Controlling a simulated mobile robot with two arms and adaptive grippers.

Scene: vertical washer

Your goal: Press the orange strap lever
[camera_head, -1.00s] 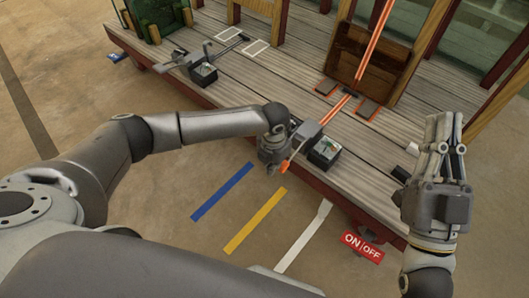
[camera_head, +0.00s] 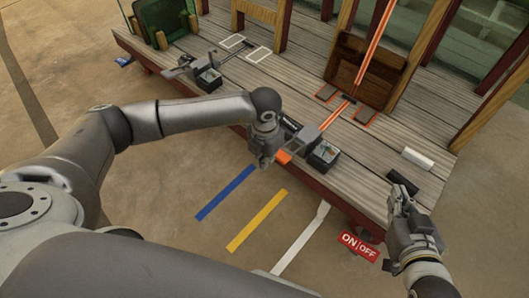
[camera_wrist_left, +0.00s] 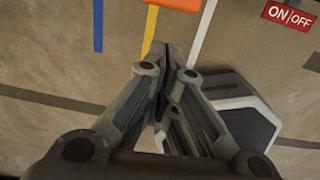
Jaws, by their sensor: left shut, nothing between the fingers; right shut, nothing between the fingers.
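The orange strap lever (camera_head: 283,156) sticks out from the front edge of the wooden platform, at the end of a grey mechanism beside a small dark box. Part of it also shows at the top of the left wrist view (camera_wrist_left: 176,3). My left gripper (camera_head: 265,164) is shut and empty, pointing down just left of the lever. I cannot tell whether they touch. In the wrist view its fingertips (camera_wrist_left: 166,50) are below the lever in the picture. My right gripper (camera_head: 402,192) is shut and empty at the platform's front right edge.
An orange strap (camera_head: 375,45) runs up from the platform (camera_head: 400,130) past a brown wooden crate (camera_head: 362,75). A second lever mechanism (camera_head: 205,72) sits further left. Blue, yellow and white strips (camera_head: 257,220) and a red ON/OFF sign (camera_head: 359,246) lie in front.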

